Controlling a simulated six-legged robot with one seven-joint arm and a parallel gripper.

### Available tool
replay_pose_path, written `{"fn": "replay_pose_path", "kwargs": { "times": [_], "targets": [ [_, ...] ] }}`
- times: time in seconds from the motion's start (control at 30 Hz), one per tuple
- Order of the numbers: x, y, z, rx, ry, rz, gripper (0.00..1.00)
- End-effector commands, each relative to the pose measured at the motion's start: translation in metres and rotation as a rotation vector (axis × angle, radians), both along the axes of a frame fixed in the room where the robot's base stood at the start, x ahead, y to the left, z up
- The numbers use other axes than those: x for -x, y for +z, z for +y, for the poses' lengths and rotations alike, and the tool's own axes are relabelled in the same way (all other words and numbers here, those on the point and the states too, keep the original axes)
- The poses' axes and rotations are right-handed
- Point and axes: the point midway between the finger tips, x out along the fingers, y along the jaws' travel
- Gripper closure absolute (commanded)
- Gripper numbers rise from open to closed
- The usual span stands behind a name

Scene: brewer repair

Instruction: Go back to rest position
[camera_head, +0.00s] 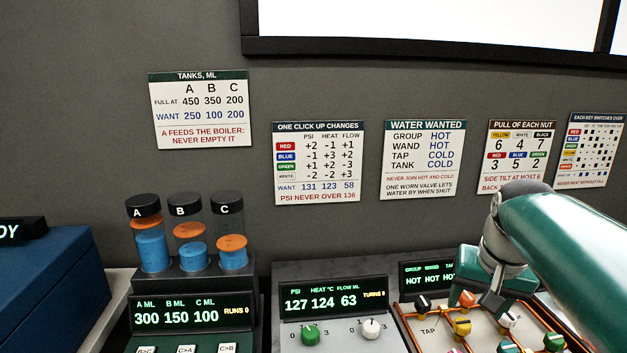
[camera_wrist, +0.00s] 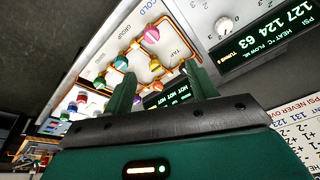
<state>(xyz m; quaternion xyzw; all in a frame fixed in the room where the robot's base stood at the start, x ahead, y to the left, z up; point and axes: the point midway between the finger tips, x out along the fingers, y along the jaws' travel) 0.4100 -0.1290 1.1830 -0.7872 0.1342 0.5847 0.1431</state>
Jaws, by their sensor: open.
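My gripper shows in the wrist view (camera_wrist: 160,88) with its two green fingers apart and nothing between them. It is over the valve panel (camera_wrist: 183,57), which has an orange pipe outline and several coloured knobs. In the head view my green arm comes in from the right and its end hides part of the valve panel (camera_head: 425,333). The small screen above the panel (camera_head: 428,274) reads HOT for the outlets that show. I cannot tell from these views whether a finger touches a knob.
Three tanks (camera_head: 188,240) stand at the left above a screen (camera_head: 190,311) reading 300, 150, 100. The middle screen (camera_head: 333,300) reads 127, 124, 63, above a green knob (camera_head: 310,334) and a white knob (camera_head: 371,329). A blue box (camera_head: 45,285) is far left. Signs hang on the wall.

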Motion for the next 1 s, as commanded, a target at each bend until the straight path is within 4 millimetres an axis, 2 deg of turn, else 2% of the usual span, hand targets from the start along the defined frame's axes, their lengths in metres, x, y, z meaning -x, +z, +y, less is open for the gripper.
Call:
{"fn": "replay_pose_path", "kwargs": {
  "times": [0.03,0.2,0.4,0.5,0.7,1.0],
  "targets": [
    [0.012,-0.002,0.017,0.008,0.038,-0.018,0.43],
    [0.047,-0.017,0.062,0.04,0.151,-0.076,0.43],
    [0.091,-0.045,0.105,0.078,0.284,-0.145,0.43],
    [0.108,-0.059,0.119,0.094,0.335,-0.172,0.43],
    [0.123,-0.073,0.129,0.109,0.381,-0.197,0.43],
    [0.123,-0.074,0.129,0.109,0.382,-0.196,0.43]
  ]
}}
